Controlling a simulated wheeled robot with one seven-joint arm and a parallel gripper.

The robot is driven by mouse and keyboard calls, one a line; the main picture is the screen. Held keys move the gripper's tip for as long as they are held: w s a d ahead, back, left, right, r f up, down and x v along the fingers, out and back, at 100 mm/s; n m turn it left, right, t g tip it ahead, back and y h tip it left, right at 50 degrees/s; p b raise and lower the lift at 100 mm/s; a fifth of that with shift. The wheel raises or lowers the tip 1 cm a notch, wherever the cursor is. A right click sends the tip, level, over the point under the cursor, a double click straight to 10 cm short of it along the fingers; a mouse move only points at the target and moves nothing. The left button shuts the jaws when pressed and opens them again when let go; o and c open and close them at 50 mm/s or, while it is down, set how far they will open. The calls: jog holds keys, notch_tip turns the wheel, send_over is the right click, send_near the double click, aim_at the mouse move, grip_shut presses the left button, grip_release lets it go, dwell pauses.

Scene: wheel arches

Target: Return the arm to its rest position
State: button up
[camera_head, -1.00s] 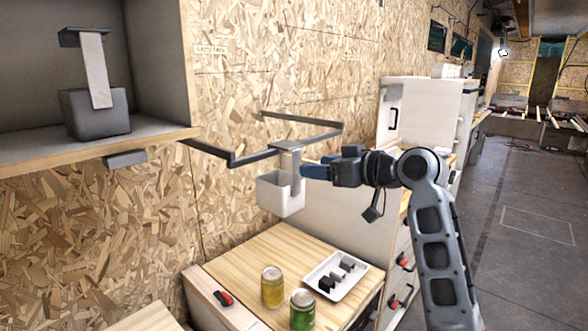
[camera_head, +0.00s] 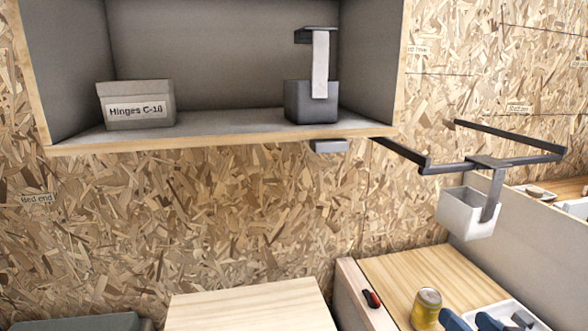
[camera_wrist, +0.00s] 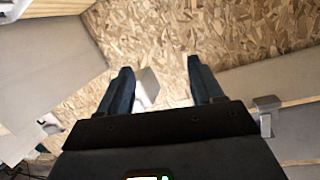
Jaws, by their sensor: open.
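My gripper (camera_head: 472,320) shows at the bottom right of the head view, with its two blue fingers apart in front of a white tray. In the wrist view its fingers (camera_wrist: 159,66) are spread, with nothing held between them. A pale block-like thing (camera_wrist: 148,86) shows beyond and between the fingers, and I cannot tell whether it is the white bin. The white bin (camera_head: 466,215) hangs from a dark wall bracket (camera_head: 440,168), apart from my gripper. Most of my arm is out of the head view.
A wall shelf (camera_head: 230,136) holds a grey box labelled Hinges C-10 (camera_head: 136,106) and a dark bin with a tall handle (camera_head: 311,103). A yellow can (camera_head: 426,309) and the white tray (camera_head: 535,320) are on the wooden-topped cabinet (camera_head: 405,275). Another wooden top (camera_head: 250,305) is bare.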

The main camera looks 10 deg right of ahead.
jog(key=s+a+f+g, duration=0.1)
jog(key=s+a+f, duration=0.2)
jog(key=s+a, duration=0.35)
jog(key=s+a+f, duration=0.3)
jog(key=s, duration=0.7)
jog(key=s+a+r+n, duration=0.1)
jog(key=s+r+n, duration=0.1)
jog(key=s, duration=0.5)
jog(key=s+a+r+n+y, duration=0.1)
jog(key=s+a+r+n, duration=0.1)
jog(key=s, duration=0.6)
jog(key=shift+a+r+y, duration=0.25)
jog(key=shift+r+y, duration=0.05)
jog(key=shift+r, duration=0.1)
